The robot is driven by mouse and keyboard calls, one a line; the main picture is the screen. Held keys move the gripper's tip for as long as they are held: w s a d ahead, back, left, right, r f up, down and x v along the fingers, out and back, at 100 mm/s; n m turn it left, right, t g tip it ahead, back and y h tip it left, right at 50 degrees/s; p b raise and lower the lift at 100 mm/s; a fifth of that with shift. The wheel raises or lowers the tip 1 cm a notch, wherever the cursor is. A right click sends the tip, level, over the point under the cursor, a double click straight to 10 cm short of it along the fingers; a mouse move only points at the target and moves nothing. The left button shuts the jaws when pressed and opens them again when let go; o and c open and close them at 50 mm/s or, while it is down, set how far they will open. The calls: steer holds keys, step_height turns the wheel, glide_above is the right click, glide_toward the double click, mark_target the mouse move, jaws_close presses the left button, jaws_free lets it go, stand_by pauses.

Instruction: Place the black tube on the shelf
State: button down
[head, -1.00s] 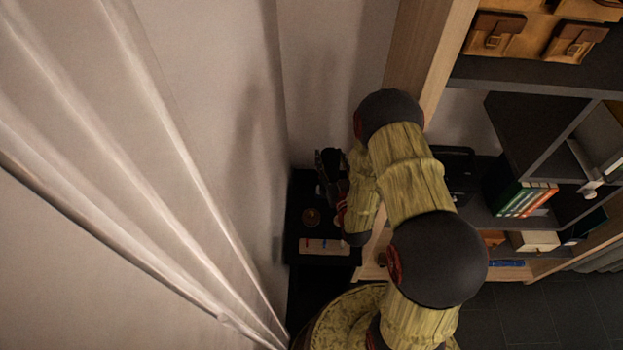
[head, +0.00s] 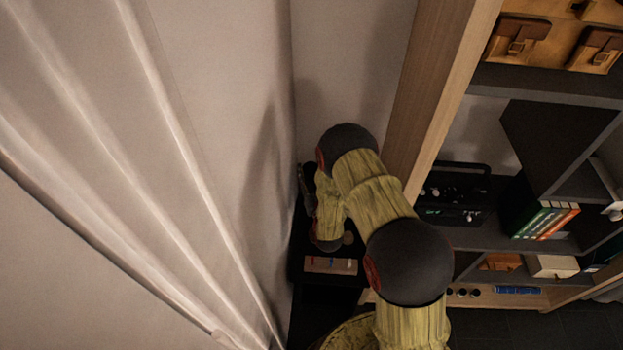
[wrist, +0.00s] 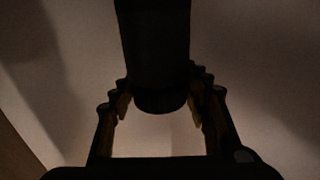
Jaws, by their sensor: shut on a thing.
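The black tube (wrist: 155,50) is a dark cylinder at the top middle of the wrist view, its rounded end towards the bottom. My gripper (wrist: 160,95) is shut on it, with a finger on each side. In the head view my gripper (head: 308,190) shows only as a dark shape close to the wall, mostly behind my arm, and I cannot make out the tube there. The shelf (head: 436,90) has a pale wooden frame and dark boards, and stands to the right of my arm. My gripper is left of its upright post, outside it.
A black table (head: 300,262) stands in the corner below my gripper, with a pale box (head: 330,265) on it. The shelf holds a black device (head: 455,195), books (head: 545,220) and brown bags (head: 518,38). A white curtain (head: 130,190) hangs at left.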

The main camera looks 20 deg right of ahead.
mark_target(313, 184)
step_height(313, 184, down, 3)
steer(key=shift+b, duration=0.65)
steer(key=shift+r, duration=0.1)
steer(key=c, duration=1.4)
jaws_free()
steer(key=shift+f, duration=0.2)
steer(key=o, duration=0.5)
steer(key=shift+r, duration=0.15)
